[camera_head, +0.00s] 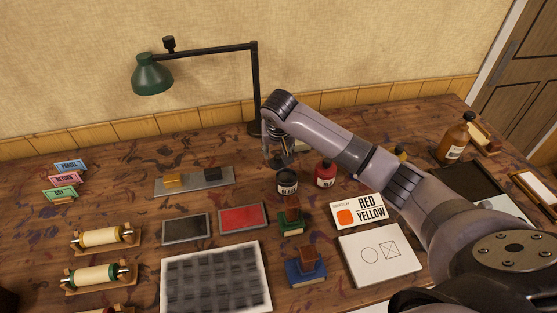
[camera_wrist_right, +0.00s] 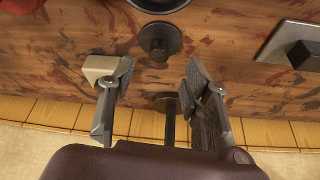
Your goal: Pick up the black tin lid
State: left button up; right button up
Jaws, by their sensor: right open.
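The black tin lid (camera_wrist_right: 158,44) looks like a small dark disc with a raised knob, lying on the table in the right wrist view. In the head view my right gripper and arm seem to hide it. My right gripper (camera_head: 278,152) is over the back of the table, pointing down; it also shows in the right wrist view (camera_wrist_right: 160,72). Its fingers are apart and empty, with the lid ahead of and between the fingertips, not touched. A black tin (camera_head: 287,183) stands just in front; its round dark top shows at the wrist view's upper edge (camera_wrist_right: 160,4). My left gripper is out of view.
The green lamp (camera_head: 153,75) has its post (camera_head: 256,90) close behind my right gripper. A beige block (camera_wrist_right: 98,68) lies beside one finger.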

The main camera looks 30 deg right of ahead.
aim_at(279, 157)
jog(key=shift+d+f, duration=0.1)
jog(key=shift+f, duration=0.25)
jog(key=p+x, duration=0.1)
jog(key=x, duration=0.3)
jog(key=shift+f, duration=0.2)
jog(key=shift+c, duration=0.2)
jog(key=c, duration=1)
jog(key=shift+r, duration=0.15)
